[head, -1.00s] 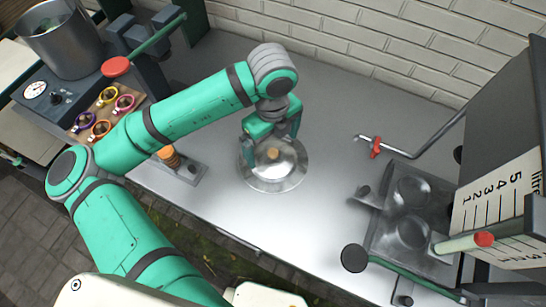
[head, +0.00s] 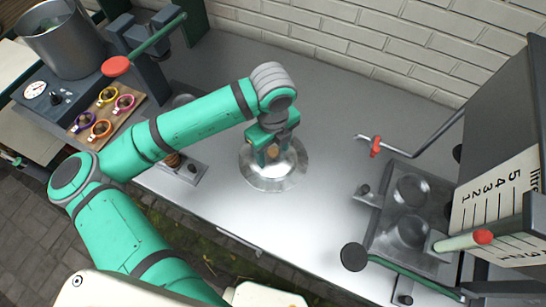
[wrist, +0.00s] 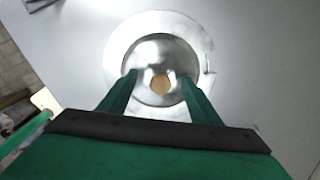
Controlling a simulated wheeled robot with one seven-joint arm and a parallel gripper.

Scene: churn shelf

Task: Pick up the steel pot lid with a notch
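The steel pot lid (head: 268,183) lies flat on the grey metal counter, a shiny disc with a domed middle and a tan round knob (head: 272,151). The lid also shows in the wrist view (wrist: 122,65), with a notch in the right side of its rim and the knob (wrist: 160,85) in the middle. My gripper (head: 271,157) is directly above the lid. In the wrist view its two green fingers (wrist: 160,82) are apart, one on each side of the knob, with a gap visible around it. I cannot tell how far the fingertips are above the dome.
A metal tray with two round hollows (head: 407,215) is at the right, below a bent pipe with a red tap (head: 376,146). A board with colored rings (head: 104,116) and a steel pot (head: 65,40) are at the left. The counter around the lid is clear.

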